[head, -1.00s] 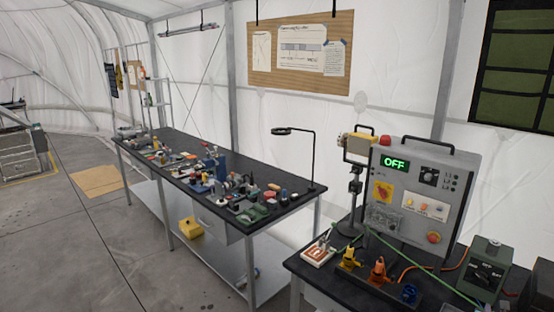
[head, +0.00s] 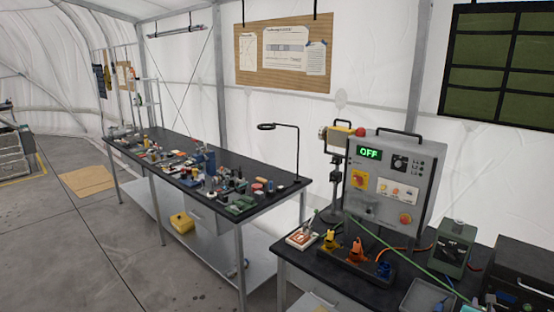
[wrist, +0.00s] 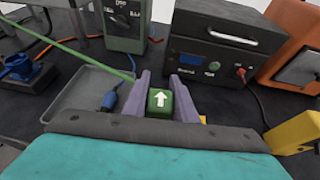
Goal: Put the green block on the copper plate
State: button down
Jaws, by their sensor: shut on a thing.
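The green block (wrist: 160,103), marked with a white arrow, sits between the two purple-grey fingers of my gripper (wrist: 160,80) in the wrist view. The fingers are shut on its sides. My gripper and the block do not show in the head view. A small white-edged pad with a copper-brown face (head: 302,239) lies at the near left corner of the right bench in the head view. I cannot tell for sure that it is the copper plate.
A grey tray (wrist: 72,98) with a blue-handled tool lies left of my gripper. A black box with a handle (wrist: 222,45) and a green switch box (wrist: 127,22) stand beyond. The control panel (head: 392,180) reads OFF. A cluttered long bench (head: 150,150) stands left.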

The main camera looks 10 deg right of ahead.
jog(key=shift+a, duration=0.15)
jog(key=w+a+f+n+t+y+b, duration=0.25)
jog(key=w+a+b, duration=0.35)
jog(key=w+a, duration=0.8)
jog(key=w+a+f+n+t+y+b, duration=0.1)
jog(key=w+a+n+y+b, duration=0.15)
jog(key=w+a, duration=0.45)
jog(key=w+a+f+n+t+y+b, duration=0.1)
jog(key=w+a+n+y+b, duration=0.15)
jog(key=a, duration=0.85)
jog(key=a+n+y+b, duration=0.2)
jog(key=a+n+y, duration=0.55)
jog(key=a, duration=1.05)
jog(key=s+a+r+n+g+y, duration=0.2)
jog(key=s+a+n+g+y, duration=0.3)
jog(key=a, duration=0.4)
jog(key=shift+s+a+n+y, duration=0.4)
jog(key=shift+s+y, duration=0.2)
jog(key=shift+y, duration=0.1)
